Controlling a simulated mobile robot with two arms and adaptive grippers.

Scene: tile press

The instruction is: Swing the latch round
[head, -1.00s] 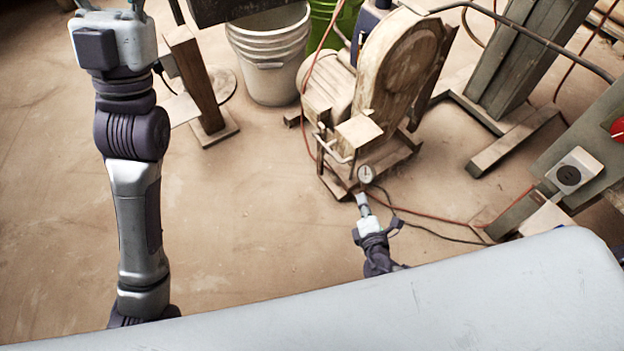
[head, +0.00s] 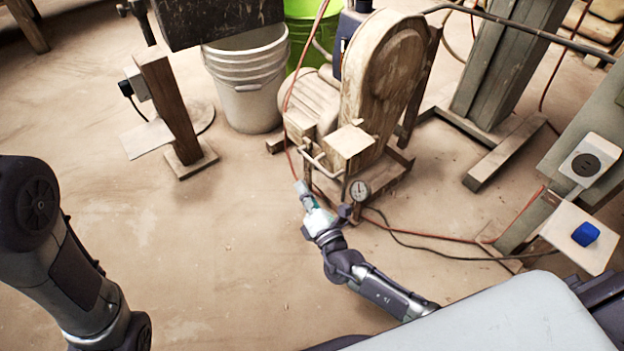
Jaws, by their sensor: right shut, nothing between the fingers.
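My right gripper (head: 301,188) is near the middle of the head view, shut and empty. It is just in front of the dusty wooden-coloured machine (head: 385,75) with a round belt guard, left of its small pressure gauge (head: 359,190). I cannot tell whether it touches the machine. I cannot make out a latch with certainty in this view. My left arm shows at the left edge, but its gripper is out of the picture.
A white bucket (head: 248,95) and a green bucket (head: 303,35) stand behind. A wooden post (head: 165,105) is at upper left. An orange hose and dark cable cross the floor at right. A blue block-like piece (head: 586,234) sits on a plate at right. The floor at centre-left is open.

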